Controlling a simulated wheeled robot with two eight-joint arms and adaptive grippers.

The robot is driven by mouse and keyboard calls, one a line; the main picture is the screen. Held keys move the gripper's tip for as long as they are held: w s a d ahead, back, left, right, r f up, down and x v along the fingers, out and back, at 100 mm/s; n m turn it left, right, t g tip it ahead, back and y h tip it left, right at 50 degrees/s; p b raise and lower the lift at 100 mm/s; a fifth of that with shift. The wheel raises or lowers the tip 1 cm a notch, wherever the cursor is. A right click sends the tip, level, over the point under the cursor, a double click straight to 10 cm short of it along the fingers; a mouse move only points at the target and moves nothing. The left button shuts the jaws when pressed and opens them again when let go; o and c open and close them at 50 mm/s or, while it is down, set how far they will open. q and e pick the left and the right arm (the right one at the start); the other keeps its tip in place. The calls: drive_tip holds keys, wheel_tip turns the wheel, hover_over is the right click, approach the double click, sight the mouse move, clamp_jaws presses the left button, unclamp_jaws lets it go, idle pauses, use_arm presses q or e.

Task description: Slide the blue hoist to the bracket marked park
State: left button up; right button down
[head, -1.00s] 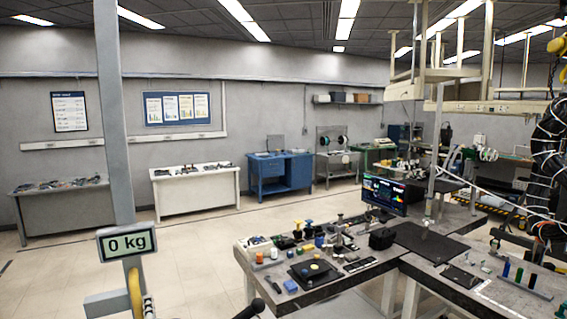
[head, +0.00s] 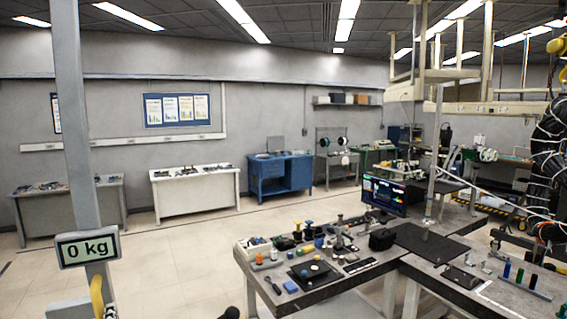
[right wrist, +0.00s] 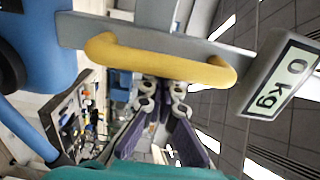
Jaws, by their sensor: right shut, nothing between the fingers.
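In the right wrist view a large blue body (right wrist: 38,50), which looks like part of the blue hoist, fills the upper left. A curved yellow handle (right wrist: 160,58) hangs below a grey bar beside it. My right gripper (right wrist: 165,98) is shut and empty, with the handle crossing the view just in front of it; I cannot tell whether they touch. In the head view a grey post (head: 78,150) carries a "0 kg" display (head: 88,247), with part of the yellow handle (head: 97,296) below. No bracket marked park can be made out. My left gripper is out of view.
A cluttered workbench (head: 340,290) with several small parts stands at the lower right. White (head: 195,195) and blue (head: 280,175) benches stand along the back wall. Open floor lies at the lower left, beyond the post.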

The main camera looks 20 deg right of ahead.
drive_tip(key=a, duration=0.6)
drive_tip(key=shift+s, duration=0.25)
drive_tip(key=shift+a, duration=0.15)
drive_tip(key=s+a, duration=0.1)
drive_tip(key=a, duration=1.3)
idle(0.5)
drive_tip(key=shift+d, duration=0.1)
